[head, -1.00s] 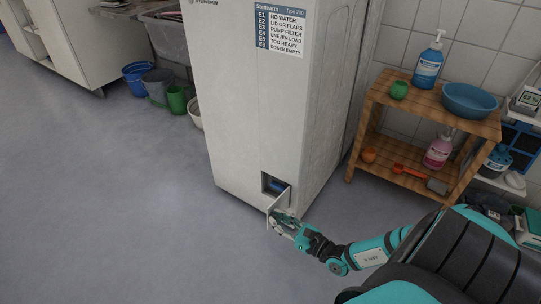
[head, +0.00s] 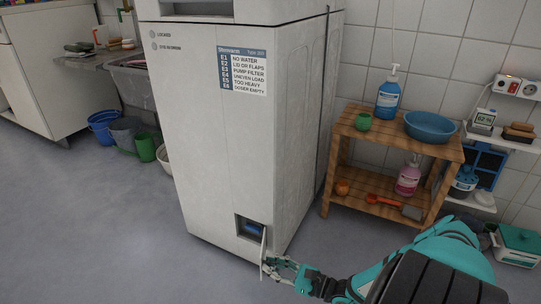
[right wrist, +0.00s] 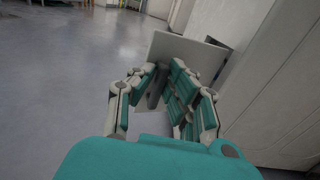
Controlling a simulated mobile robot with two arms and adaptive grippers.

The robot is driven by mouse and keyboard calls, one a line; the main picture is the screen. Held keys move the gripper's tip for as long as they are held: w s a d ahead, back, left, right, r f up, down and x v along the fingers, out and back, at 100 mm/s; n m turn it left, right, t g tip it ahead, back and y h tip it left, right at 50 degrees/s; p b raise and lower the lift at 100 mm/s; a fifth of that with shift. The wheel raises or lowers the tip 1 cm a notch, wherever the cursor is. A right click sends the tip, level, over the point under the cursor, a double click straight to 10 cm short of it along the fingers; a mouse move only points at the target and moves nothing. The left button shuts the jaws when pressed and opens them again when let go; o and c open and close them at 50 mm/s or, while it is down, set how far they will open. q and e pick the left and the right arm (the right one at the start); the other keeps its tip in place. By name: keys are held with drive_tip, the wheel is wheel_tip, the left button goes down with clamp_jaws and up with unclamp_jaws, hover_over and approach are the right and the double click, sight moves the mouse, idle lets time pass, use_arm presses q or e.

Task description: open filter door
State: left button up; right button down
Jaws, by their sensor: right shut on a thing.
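The white washing machine (head: 200,150) stands in the middle of the head view. Low on its front is a square recess with a dark blue part (head: 251,228) inside. The small filter door (head: 264,252) stands open, hinged at the recess's right side, and shows nearly edge-on. In the right wrist view the door's pale panel (right wrist: 190,52) stands out from the machine. My right gripper (head: 270,267) is shut on the door's outer part, its fingers (right wrist: 165,88) around a dark handle-like piece. My left gripper is in neither view.
A wooden shelf (head: 335,165) with a blue basin (head: 431,127), bottles and a red scoop stands right of the machine. Buckets (head: 127,133) stand on the floor to the left. The floor (head: 90,235) before the machine is clear.

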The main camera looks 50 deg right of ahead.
drive_tip(key=shift+w+d+r+h, duration=0.2)
drive_tip(key=shift+w+d+h, duration=0.1)
drive_tip(key=shift+d, duration=0.3)
drive_tip(key=c, duration=1.4)
unclamp_jaws()
drive_tip(key=shift+o, duration=0.2)
drive_tip(key=shift+s+a+f, duration=0.15)
drive_tip(key=shift+s+a, duration=0.05)
drive_tip(key=shift+a, duration=0.05)
drive_tip(key=v, duration=1.2)
drive_tip(key=shift+w+d, duration=0.1)
